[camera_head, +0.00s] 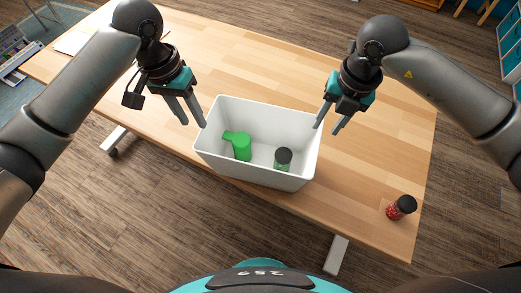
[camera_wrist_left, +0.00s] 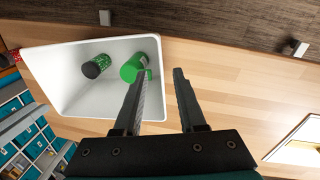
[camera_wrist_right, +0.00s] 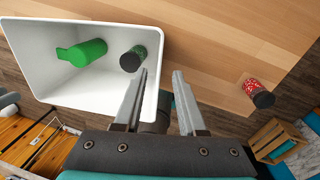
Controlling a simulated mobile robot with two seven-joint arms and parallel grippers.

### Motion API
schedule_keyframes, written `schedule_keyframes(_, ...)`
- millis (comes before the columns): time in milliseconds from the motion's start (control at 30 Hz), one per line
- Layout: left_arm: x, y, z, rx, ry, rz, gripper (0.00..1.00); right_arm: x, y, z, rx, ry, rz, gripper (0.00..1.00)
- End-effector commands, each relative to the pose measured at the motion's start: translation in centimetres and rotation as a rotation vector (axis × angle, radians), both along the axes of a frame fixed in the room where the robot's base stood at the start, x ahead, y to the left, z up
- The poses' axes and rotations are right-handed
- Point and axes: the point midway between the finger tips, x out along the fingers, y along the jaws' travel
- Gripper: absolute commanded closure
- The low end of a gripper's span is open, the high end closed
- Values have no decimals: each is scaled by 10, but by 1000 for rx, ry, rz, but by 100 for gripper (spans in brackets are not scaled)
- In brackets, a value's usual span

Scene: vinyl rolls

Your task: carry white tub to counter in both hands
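The white tub (camera_head: 213,158) stands upright on the wooden table near its front edge. Inside it are a green bottle or mug-like item (camera_head: 241,147) and a green jar with a black lid (camera_head: 282,160). My left gripper (camera_head: 193,122) is open above the tub's left rim; its fingers show apart in the left wrist view (camera_wrist_left: 160,85). My right gripper (camera_head: 327,127) is open by the tub's right rim; its fingers show apart in the right wrist view (camera_wrist_right: 163,85). Neither gripper visibly holds the tub. Whether a finger touches a rim I cannot tell.
A red jar with a black lid (camera_head: 400,207) stands on the table (camera_head: 385,150) near the front right corner. The table behind the tub is clear. Wooden floor (camera_head: 150,215) lies in front.

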Motion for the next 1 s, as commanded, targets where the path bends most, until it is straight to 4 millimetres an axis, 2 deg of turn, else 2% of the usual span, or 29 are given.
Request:
schedule_keyframes(33,-2,-1,-12,0,5,1,60,-1,2,-12,0,6,0,60)
schedule_keyframes(300,-4,-9,-65,0,4,0,60,1,9,-65,-1,4,0,60)
schedule_keyframes(500,-4,-13,-95,0,3,1,60,3,13,-95,1,2,-1,60)
schedule_keyframes(700,-4,-15,-110,0,0,-1,60,4,15,-110,0,0,-1,60)
schedule_keyframes(1000,-4,-15,-112,0,0,-1,60,4,15,-112,0,-1,0,60)
